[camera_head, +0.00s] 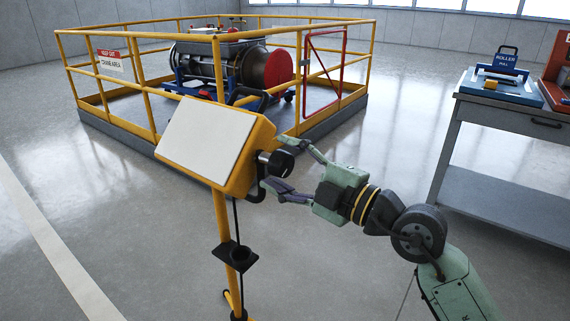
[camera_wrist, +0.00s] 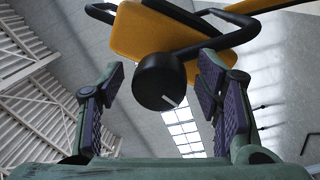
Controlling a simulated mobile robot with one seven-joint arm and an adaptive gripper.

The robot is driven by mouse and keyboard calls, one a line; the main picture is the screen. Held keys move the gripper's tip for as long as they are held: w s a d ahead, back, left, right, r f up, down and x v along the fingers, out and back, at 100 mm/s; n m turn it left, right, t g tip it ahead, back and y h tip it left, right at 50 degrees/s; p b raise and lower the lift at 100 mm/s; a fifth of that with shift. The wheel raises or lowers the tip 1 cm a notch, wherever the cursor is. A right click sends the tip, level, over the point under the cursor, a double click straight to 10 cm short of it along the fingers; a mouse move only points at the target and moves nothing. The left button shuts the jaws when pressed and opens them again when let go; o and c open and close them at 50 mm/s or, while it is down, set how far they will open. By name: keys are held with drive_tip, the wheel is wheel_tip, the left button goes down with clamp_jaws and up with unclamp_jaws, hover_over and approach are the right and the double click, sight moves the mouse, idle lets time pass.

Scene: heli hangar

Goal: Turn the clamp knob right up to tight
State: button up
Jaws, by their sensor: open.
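The black clamp knob (camera_head: 282,160) sticks out from the right side of a yellow panel box (camera_head: 210,145) on a yellow post. In the wrist view the knob (camera_wrist: 159,82) is round, with a short white line on its face pointing to the lower right. My gripper (camera_head: 300,170) is open, its fingers reaching left toward the knob. In the wrist view the two purple-padded fingers of my gripper (camera_wrist: 160,95) stand on either side of the knob, with visible gaps. The knob's shaft shows partly in the head view.
A black tube handle (camera_wrist: 215,42) bends around the yellow box close to the fingers. A black holder (camera_head: 237,256) is on the post. A yellow railing (camera_head: 150,100) encloses a machine behind. A grey workbench (camera_head: 500,115) stands at right. Floor between is clear.

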drive_tip(key=v, duration=1.2)
